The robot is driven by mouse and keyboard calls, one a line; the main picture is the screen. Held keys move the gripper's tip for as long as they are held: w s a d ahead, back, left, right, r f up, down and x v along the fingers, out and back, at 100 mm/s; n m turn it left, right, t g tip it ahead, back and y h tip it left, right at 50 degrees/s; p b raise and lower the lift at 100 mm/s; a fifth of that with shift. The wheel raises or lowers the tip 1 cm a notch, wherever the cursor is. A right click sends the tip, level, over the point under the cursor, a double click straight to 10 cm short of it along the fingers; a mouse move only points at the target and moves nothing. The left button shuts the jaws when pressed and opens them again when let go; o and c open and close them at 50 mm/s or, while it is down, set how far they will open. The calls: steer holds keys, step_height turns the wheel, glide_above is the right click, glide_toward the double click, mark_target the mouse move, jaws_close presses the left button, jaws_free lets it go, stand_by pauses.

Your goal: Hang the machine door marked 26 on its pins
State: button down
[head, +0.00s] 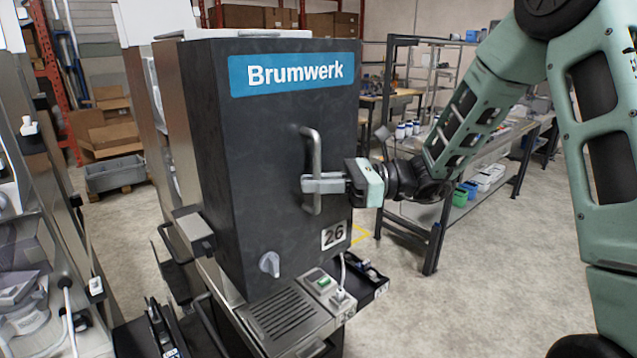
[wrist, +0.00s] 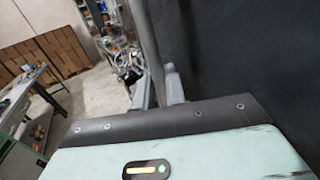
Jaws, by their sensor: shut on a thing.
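The dark grey machine door (head: 265,150) is upright in front of the steel machine body (head: 178,110). It bears a blue Brumwerk sign (head: 293,74), a plate marked 26 (head: 334,235) and a grey knob (head: 269,264) low down. My gripper (head: 310,184) is shut on the door's vertical bar handle (head: 314,150), below its middle. In the wrist view, the handle (wrist: 147,45) rises between my fingers (wrist: 159,88), with the dark door face (wrist: 245,60) at right. The pins are hidden, and I cannot tell whether the door sits on them.
Below the door are a drip grille (head: 283,316) and a green switch (head: 322,282). Another machine (head: 30,230) stands close at left. A workbench (head: 480,165) with bins is behind my arm. Open floor (head: 450,300) lies at right.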

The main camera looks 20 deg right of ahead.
steer(key=shift+w+a, duration=0.1)
steer(key=shift+w, duration=0.1)
steer(key=c, duration=1.4)
jaws_free()
steer(key=shift+o, duration=0.2)
steer(key=shift+f, duration=0.15)
steer(key=b+v, duration=0.5)
steer(key=v, duration=1.2)
steer(key=shift+d+r, duration=0.25)
steer(key=shift+s, duration=0.1)
